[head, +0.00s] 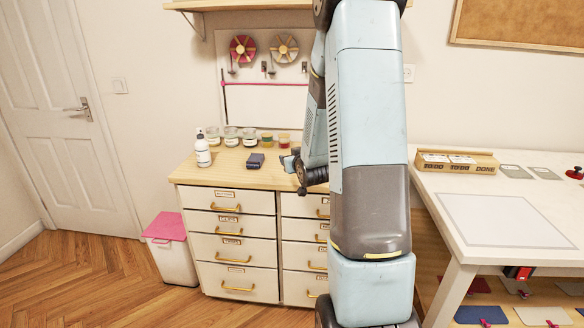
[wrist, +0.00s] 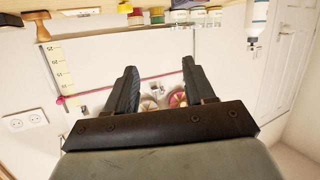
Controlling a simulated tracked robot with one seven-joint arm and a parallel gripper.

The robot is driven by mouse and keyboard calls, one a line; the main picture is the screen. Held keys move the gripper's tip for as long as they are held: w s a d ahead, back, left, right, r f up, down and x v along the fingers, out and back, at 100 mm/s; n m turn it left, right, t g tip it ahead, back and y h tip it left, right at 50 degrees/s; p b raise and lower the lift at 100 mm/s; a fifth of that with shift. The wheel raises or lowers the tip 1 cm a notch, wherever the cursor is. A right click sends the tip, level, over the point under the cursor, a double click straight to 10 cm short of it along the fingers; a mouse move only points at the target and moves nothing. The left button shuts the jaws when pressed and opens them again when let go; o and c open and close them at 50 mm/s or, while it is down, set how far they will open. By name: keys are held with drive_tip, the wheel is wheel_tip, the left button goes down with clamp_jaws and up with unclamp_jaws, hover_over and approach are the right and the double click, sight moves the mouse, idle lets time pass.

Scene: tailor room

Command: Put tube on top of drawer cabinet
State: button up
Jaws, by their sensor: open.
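The drawer cabinet (head: 228,173) has a light wood top, white drawers and brass handles, left of centre in the head view. I cannot pick out a tube with certainty. A white bottle (head: 203,151) stands upright on the cabinet's left end and also shows upside down in the wrist view (wrist: 256,20). My gripper (head: 287,163) is near the cabinet top, right of a small dark block (head: 255,160). In the wrist view my gripper (wrist: 160,78) has its two dark fingers wide apart, with nothing between them. My arm hides the cabinet's right part.
Several small jars (head: 232,137) line the back of the cabinet top. A pegboard (head: 265,90) with spools hangs above. A pink-lidded bin (head: 166,228) stands left. A white table (head: 448,206) with a wooden box (head: 457,161) stands right. The cabinet top's front left is clear.

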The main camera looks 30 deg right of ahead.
drive_tip(key=s+a+r+g+y, duration=0.1)
drive_tip(key=s+a+r+g, duration=0.1)
drive_tip(key=s+a+r, duration=0.4)
drive_tip(key=s+a+r+g, duration=0.25)
drive_tip(key=s+r, duration=0.25)
drive_tip(key=s, duration=0.3)
drive_tip(key=s+a+r+g+y, duration=0.1)
drive_tip(key=s+a+r+g, duration=0.1)
drive_tip(key=s+a+r, duration=0.45)
drive_tip(key=s+a+n+g, duration=0.1)
drive_tip(key=s+a+g, duration=0.1)
drive_tip(key=s, duration=1.2)
drive_tip(key=shift+s+a+y, duration=0.3)
drive_tip(key=shift+s+a, duration=0.05)
drive_tip(key=shift+a, duration=0.4)
drive_tip(key=shift+r+g, duration=0.1)
drive_tip(key=shift+g, duration=0.15)
drive_tip(key=shift+c, duration=1.1)
drive_tip(key=shift+d, duration=0.15)
